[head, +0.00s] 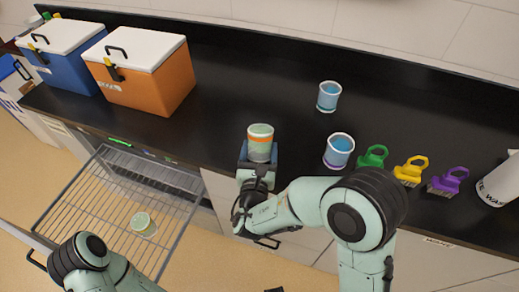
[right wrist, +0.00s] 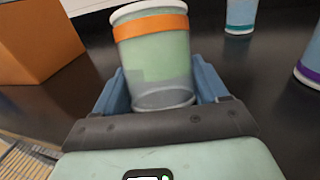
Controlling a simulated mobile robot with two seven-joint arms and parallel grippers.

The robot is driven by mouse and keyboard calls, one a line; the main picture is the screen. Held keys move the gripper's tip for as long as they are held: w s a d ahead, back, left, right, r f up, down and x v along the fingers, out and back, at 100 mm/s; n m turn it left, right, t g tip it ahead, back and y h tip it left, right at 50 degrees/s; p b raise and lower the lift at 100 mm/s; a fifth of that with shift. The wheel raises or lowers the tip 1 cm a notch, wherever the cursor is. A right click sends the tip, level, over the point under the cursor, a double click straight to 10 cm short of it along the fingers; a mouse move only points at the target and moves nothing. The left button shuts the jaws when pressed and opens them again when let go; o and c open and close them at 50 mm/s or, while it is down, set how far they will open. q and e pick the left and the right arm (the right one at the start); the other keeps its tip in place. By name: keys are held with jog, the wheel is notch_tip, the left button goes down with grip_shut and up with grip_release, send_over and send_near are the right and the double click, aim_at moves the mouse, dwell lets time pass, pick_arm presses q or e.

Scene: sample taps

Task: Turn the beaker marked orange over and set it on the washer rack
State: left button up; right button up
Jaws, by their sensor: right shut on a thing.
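The beaker with the orange band (head: 260,142) is pale green and stands upright, open end up, at the front edge of the black counter. It fills the middle of the right wrist view (right wrist: 160,62), tilted slightly there. My right gripper (head: 259,158) is shut on this beaker, with a blue finger on each side. The washer rack (head: 104,222) is a pulled-out wire rack at the lower left. A pale green beaker (head: 143,224) lies on or stands in it; which way up I cannot tell. My left arm shows at the lower left, but its gripper is out of view.
Two blue-tinted beakers, one at the back (head: 328,96) and one nearer (head: 339,151), stand right of my gripper. Green (head: 373,156), yellow (head: 411,170) and purple (head: 448,180) brushes lie further right, near a white bottle (head: 499,183). Blue (head: 64,52) and orange (head: 142,72) coolers stand left.

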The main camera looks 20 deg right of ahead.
jog(key=o, duration=1.1)
jog(key=shift+c, duration=0.2)
